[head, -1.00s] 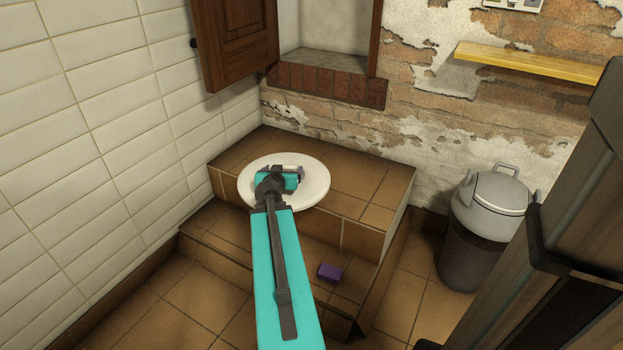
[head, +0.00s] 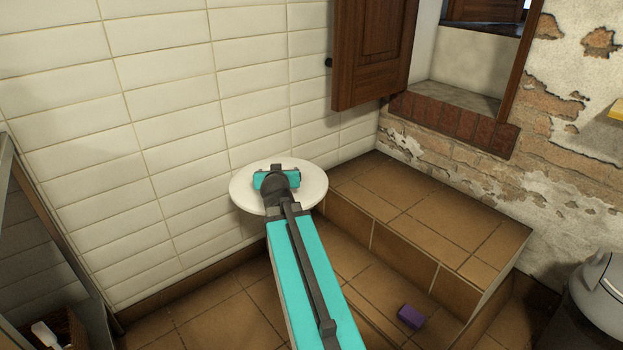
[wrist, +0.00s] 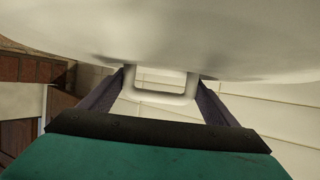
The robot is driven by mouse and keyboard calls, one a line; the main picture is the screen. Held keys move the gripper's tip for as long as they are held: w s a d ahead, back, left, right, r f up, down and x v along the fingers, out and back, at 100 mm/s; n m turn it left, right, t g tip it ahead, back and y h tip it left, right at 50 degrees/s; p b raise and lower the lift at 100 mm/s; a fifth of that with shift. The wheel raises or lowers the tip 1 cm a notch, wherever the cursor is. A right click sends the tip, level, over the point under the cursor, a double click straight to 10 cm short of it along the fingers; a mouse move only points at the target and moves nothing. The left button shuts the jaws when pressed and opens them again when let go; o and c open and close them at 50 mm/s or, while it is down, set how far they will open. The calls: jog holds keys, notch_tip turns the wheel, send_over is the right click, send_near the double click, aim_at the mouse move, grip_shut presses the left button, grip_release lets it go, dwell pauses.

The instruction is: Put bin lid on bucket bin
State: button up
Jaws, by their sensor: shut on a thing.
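The bin lid (head: 246,203) is a round white disc in the middle of the head view, held up in front of the tiled wall. It fills the top of the wrist view (wrist: 160,30), where its pale loop handle (wrist: 165,98) sits between my two fingers. My gripper (head: 276,178) is shut on this handle. A grey bin (head: 598,305) is cut off at the right edge of the head view; I cannot tell whether it is the bucket bin.
A brown tiled step (head: 440,220) stands right of the lid, with a purple block (head: 411,316) on its lower level. A wooden shutter (head: 375,55) hangs open above. A dark frame (head: 60,230) stands at the left edge. Some tiled floor at the lower left is clear.

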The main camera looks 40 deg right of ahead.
jog(key=w+a+r+n+t+y, duration=0.1)
jog(key=w+a+r+n+y, duration=0.1)
jog(key=a, duration=1)
jog(key=w+a+r+n+t+y, duration=0.1)
jog(key=w+a+r+n+y, duration=0.2)
jog(key=a, duration=1)
jog(key=w+a+r+n+t+y, duration=0.1)
jog(key=w+a+r+n+y, duration=0.1)
jog(key=a, duration=1)
notch_tip(320, 180, up, 3)
jog(key=w+y, duration=0.1)
jog(key=w, duration=0.1)
jog(key=shift+w+a+r, duration=0.2)
jog(key=shift+w+a, duration=0.1)
jog(key=shift+w, duration=0.1)
jog(key=shift+s, duration=0.1)
